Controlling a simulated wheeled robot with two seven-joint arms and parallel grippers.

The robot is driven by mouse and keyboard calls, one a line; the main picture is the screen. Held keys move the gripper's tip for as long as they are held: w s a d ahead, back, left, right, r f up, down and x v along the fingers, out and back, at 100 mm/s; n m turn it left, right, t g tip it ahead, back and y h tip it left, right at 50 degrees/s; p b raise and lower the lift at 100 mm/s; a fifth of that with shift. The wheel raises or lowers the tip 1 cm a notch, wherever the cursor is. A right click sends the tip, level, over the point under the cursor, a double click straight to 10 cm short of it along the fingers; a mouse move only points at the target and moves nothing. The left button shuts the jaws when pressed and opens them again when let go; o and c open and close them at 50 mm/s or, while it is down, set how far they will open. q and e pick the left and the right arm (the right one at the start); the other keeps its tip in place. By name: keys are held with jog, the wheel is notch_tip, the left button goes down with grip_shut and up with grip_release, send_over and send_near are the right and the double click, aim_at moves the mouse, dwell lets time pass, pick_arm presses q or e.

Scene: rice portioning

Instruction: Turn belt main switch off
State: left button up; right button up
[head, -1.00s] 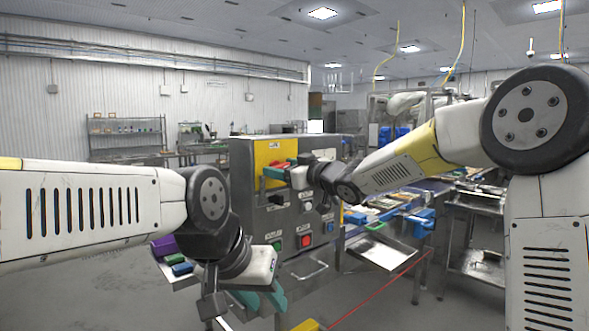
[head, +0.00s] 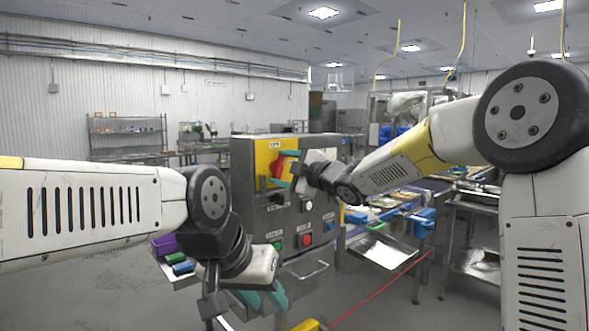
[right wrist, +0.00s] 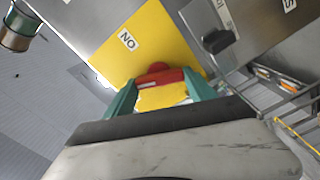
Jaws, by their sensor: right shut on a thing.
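The belt main switch is a red handle (head: 276,168) on a yellow plate (head: 263,152) at the upper left of a grey control cabinet (head: 240,190). My right gripper (head: 283,169) is shut on the red handle, its teal fingers tilted in the head view. In the right wrist view, the red handle (right wrist: 158,76) sits between the teal fingers (right wrist: 160,98), with a finger on each side. A label above it appears upside down and reads "ON". My left gripper (head: 262,299) hangs low before the cabinet, with its teal fingers apart and empty.
Red (head: 306,240) and green (head: 278,246) buttons and a black knob (head: 276,198) sit on the cabinet face. A tray with purple and green items (head: 170,253) stands at left. A conveyor (head: 400,205) with trays runs behind at right.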

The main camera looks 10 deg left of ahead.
jog(key=n, duration=0.4)
jog(key=shift+f+n, duration=0.15)
jog(key=shift+n, duration=0.15)
dwell(0.5)
jog(key=o, duration=1.4)
jog(key=v, duration=0.7)
jog(key=shift+s+d, duration=0.3)
